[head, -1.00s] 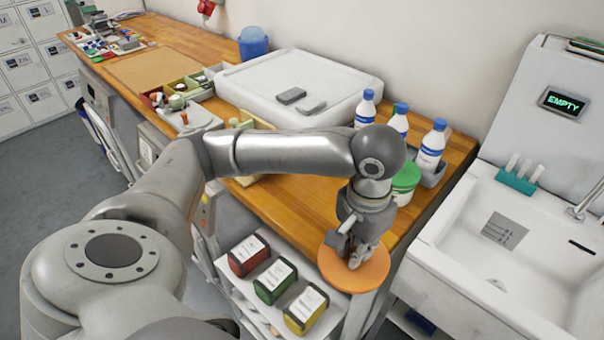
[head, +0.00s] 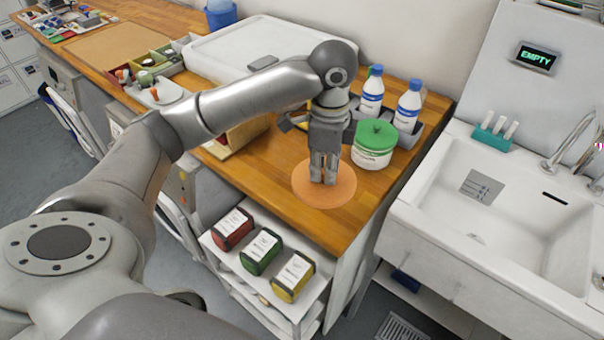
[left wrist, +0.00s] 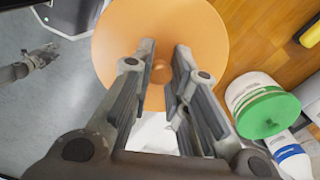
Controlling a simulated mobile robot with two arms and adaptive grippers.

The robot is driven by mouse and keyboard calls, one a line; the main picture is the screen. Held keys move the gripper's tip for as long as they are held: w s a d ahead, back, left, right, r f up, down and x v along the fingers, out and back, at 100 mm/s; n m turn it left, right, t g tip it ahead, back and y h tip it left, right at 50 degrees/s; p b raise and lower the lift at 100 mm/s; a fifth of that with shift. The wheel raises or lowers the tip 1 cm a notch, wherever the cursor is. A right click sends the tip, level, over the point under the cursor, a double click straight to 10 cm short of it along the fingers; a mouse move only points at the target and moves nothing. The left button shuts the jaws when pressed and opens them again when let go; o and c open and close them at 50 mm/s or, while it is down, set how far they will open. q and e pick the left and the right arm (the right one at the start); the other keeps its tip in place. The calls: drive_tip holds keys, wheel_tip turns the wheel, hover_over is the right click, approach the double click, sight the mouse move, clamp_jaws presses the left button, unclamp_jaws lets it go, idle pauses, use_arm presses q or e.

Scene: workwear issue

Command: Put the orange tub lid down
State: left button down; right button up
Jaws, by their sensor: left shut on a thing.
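The orange tub lid (head: 337,194) is a flat round disc, held level over the front right part of the wooden bench (head: 262,187). My left gripper (head: 323,180) points down and is shut on the lid's small central knob, which shows between the fingers in the left wrist view (left wrist: 161,72). I cannot tell whether the lid touches the bench top. A white tub with a green lid (head: 374,143) stands just right of the gripper. A small grey gripper at the left of the left wrist view (left wrist: 38,62) appears to be my right one; its jaws are too small to read.
White bottles with blue caps (head: 408,106) stand in a grey tray behind the green-lidded tub. Red, green and yellow boxes (head: 262,251) sit on a lower shelf in front. A white sink (head: 490,205) is to the right. Bare wood lies left of the lid.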

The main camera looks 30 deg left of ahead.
use_arm(q)
drive_tip(key=a, duration=0.1)
drive_tip(key=w+a+f, duration=0.1)
drive_tip(key=a, duration=0.1)
drive_tip(key=w+a+p, duration=0.1)
drive_tip(key=shift+w+a+f, duration=0.1)
drive_tip(key=shift+a+f, duration=0.05)
drive_tip(key=shift+f, duration=0.25)
drive_tip(key=a+f, duration=0.1)
drive_tip(key=w+a+f, duration=0.1)
drive_tip(key=f, duration=0.1)
drive_tip(key=w+a+f, duration=0.1)
drive_tip(key=a+f, duration=0.1)
drive_tip(key=shift+w+f+p, duration=0.1)
drive_tip(key=shift+w+p, duration=0.15)
drive_tip(key=shift+p, duration=0.15)
drive_tip(key=shift+w+a+f, duration=0.15)
drive_tip(key=shift+a+f, duration=0.1)
drive_tip(key=shift+f, duration=0.2)
drive_tip(key=f, duration=0.1)
drive_tip(key=f+p, duration=0.1)
drive_tip(key=f, duration=0.1)
drive_tip(key=shift+w+a+p, duration=0.1)
drive_tip(key=shift+a+p, duration=0.1)
drive_tip(key=shift+p, duration=0.1)
drive_tip(key=shift+f, duration=0.3)
drive_tip(key=shift+f, duration=0.15)
drive_tip(key=c, duration=1.4)
unclamp_jaws()
